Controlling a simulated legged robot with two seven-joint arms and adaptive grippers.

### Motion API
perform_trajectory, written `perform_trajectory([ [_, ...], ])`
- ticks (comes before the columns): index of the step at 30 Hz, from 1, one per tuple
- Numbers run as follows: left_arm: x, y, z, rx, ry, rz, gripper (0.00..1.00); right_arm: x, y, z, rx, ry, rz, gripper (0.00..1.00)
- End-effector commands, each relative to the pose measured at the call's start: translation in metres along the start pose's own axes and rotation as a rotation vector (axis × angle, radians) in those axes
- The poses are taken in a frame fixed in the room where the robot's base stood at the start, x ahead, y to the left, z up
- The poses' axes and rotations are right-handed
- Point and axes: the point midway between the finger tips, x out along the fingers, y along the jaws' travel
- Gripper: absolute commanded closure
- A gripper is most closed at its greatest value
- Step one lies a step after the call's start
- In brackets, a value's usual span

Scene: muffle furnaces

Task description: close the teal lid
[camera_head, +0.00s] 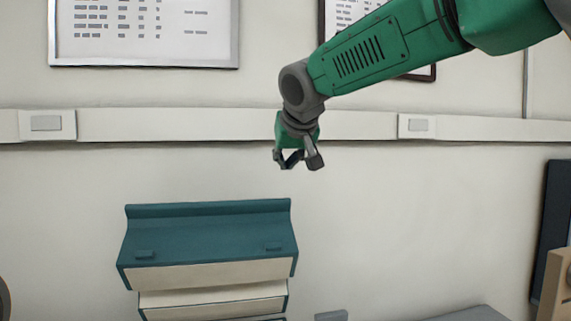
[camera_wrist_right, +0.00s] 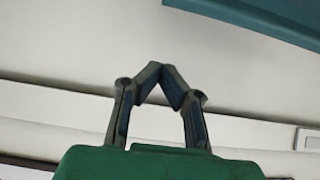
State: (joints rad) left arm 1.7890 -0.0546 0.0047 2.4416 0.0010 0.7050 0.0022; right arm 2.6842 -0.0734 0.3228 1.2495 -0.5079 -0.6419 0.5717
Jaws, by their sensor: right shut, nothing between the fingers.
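The teal lid (camera_head: 208,235) is at the lower middle of the head view. A teal edge of the lid (camera_wrist_right: 265,18) also shows at the upper right of the right wrist view. My right gripper (camera_head: 300,162) is above and to the right of the lid, apart from it. Its fingertips meet in the right wrist view (camera_wrist_right: 161,80) with nothing between them. My left gripper is not in view.
A pale wall with a horizontal trunking rail (camera_head: 200,125) is behind. Framed sheets (camera_head: 145,35) hang above. A grey surface (camera_head: 470,314) shows at the lower right, with a tan object (camera_head: 553,285) and a dark panel (camera_head: 555,225) at the right edge. The space around my right gripper is clear.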

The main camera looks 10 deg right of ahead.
Motion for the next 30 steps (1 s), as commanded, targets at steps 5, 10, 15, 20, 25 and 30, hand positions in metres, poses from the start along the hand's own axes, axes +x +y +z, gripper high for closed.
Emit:
perform_trajectory([
  [5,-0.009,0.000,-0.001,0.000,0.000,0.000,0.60,0.042,0.000,0.000,0.000,-0.008,-0.001,1.00],
  [10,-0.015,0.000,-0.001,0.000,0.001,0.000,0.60,0.071,0.000,0.001,0.000,-0.007,-0.001,1.00],
  [15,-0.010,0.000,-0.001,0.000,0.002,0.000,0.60,0.059,0.000,0.020,-0.002,-0.002,0.000,1.00],
  [20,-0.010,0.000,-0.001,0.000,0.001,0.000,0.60,0.056,0.000,0.033,-0.002,-0.004,0.000,1.00],
  [25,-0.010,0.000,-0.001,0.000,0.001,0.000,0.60,0.056,0.000,0.039,-0.001,-0.005,-0.001,1.00],
  [30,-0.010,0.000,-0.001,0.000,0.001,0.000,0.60,0.055,0.000,0.039,-0.001,-0.004,-0.001,1.00],
])
